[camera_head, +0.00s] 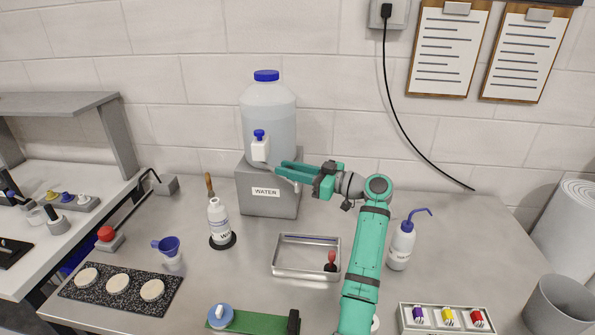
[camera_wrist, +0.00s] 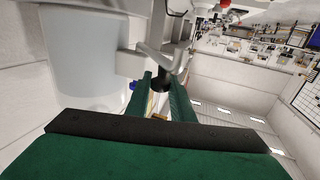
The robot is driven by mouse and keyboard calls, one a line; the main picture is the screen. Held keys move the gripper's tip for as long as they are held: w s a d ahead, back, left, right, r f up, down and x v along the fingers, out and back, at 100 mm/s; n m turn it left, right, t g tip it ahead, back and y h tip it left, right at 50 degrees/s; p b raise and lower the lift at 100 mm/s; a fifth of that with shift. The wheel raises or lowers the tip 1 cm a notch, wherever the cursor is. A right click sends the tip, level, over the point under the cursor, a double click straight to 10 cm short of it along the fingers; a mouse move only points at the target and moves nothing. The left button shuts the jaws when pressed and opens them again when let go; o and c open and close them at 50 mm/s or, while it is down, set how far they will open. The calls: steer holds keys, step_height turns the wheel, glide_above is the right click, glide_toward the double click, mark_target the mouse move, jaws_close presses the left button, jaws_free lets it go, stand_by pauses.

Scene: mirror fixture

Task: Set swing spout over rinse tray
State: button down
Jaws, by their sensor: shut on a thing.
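The water jug (camera_head: 268,115) stands on a grey block, with a white tap body (camera_head: 260,149) and blue knob on its front. My gripper (camera_head: 282,169) reaches in from the right just below the tap. It is shut on the swing spout, which its fingers mostly hide in the head view. In the wrist view a dark spout end (camera_wrist: 153,79) shows between the green fingertips (camera_wrist: 161,84), beside the jug (camera_wrist: 85,60). The metal rinse tray (camera_head: 274,270) lies on the table in front of the block, below and right of the tap.
A small red-topped black item (camera_head: 330,261) stands in the tray's right part. A white bottle (camera_head: 218,222) stands left of the tray and a wash bottle (camera_head: 402,247) right of my arm. A green board (camera_head: 262,322) lies in front.

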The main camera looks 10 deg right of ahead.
steer(key=shift+w+d, duration=0.1)
stand_by(0.4)
steer(key=c, duration=1.6)
jaws_free()
steer(key=shift+o, duration=0.2)
steer(key=v, duration=1)
steer(key=shift+d, duration=0.4)
